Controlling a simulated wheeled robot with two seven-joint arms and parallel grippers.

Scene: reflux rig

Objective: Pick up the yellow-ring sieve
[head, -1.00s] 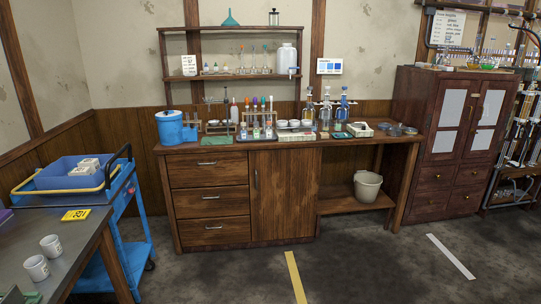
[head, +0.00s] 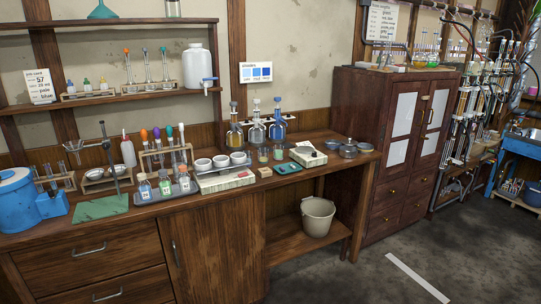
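Several round grey metal pans that look like sieves (head: 348,151) sit at the right end of the wooden bench (head: 230,200), close together. They are too small to tell whether one has a yellow ring. Neither of my grippers shows in the head view.
Left of the pans stand a white device (head: 308,155), a teal tray (head: 288,168), stoppered bottles (head: 257,124) and a scale with white bowls (head: 222,178). A bucket (head: 317,216) sits on the low shelf.

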